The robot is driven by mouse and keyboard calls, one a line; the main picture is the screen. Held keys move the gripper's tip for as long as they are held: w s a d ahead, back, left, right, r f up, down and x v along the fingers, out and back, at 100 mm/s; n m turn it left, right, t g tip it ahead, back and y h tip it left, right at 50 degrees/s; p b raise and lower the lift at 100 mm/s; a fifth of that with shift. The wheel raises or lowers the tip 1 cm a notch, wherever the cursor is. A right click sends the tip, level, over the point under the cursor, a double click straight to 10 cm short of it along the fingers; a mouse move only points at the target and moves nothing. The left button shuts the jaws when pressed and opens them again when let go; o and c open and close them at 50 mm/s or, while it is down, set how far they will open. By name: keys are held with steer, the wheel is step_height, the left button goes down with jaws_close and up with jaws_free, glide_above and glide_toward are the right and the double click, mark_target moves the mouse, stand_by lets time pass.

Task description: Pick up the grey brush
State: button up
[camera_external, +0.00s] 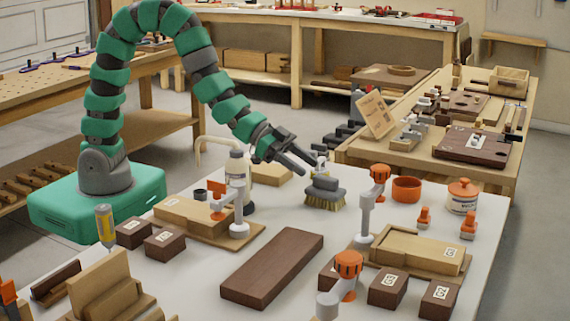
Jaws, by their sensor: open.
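The grey brush (324,193) stands on the white bench top, right of centre toward the back. It has a grey body with a handle on top and yellowish bristles facing down. My gripper (311,164) is at the end of the green arm, just above and to the left of the brush. Its dark fingers point right and down toward the brush's top and are open. Whether a finger touches the brush handle cannot be told from this view.
A grey bottle (236,170) and an orange-and-white clamp (239,202) stand left of the brush. Another clamp (366,215) and an orange bowl (407,189) are to its right. A dark wooden block (272,268) lies in front, with bare bench top between.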

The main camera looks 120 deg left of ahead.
mark_target(323, 176)
steer(key=shift+x, duration=1.15)
steer(key=shift+a+b+x, duration=0.2)
steer(key=shift+b+x, duration=0.7)
steer(key=shift+x, duration=1.6)
jaws_close()
